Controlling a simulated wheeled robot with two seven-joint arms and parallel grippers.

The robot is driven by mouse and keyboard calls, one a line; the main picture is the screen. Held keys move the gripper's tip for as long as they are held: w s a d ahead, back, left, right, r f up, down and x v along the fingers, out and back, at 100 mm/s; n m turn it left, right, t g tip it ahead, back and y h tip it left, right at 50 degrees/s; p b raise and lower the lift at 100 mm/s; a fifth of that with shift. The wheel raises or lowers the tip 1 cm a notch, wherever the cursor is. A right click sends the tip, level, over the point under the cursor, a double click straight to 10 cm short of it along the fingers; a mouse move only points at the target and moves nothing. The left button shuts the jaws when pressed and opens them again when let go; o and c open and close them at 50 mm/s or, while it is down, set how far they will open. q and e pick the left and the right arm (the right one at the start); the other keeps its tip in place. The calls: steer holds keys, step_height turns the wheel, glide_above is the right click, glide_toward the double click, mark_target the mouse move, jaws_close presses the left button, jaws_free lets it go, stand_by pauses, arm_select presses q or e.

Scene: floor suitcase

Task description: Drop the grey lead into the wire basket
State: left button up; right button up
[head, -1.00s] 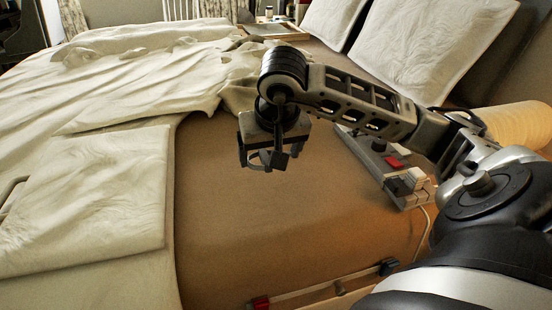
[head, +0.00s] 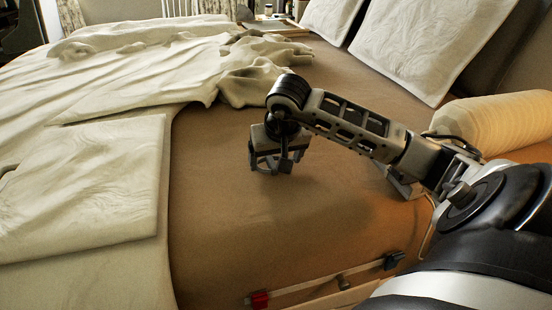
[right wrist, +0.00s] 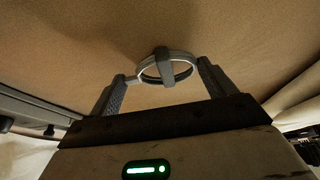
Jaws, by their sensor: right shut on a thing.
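The grey lead (right wrist: 164,66) is a small coiled ring with a darker grey strap across it. In the right wrist view it sits between the fingertips of my right gripper (right wrist: 162,74), which is shut on it. In the head view my right gripper (head: 274,166) points down above the brown bed surface, and the lead is mostly hidden among the dark fingers. I see no wire basket in either current view. My left gripper is not in view.
A rumpled cream blanket (head: 90,185) covers the left of the bed (head: 250,235). Pillows (head: 430,45) lie at the back right, near a cream ribbed cylinder (head: 495,122). A rail (head: 320,283) with red and dark ends lies at the front edge. The brown middle is clear.

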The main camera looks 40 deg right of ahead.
steer(key=shift+f, duration=0.2)
steer(key=o, duration=0.9)
steer(key=shift+c, duration=0.2)
steer(key=shift+r, duration=0.15)
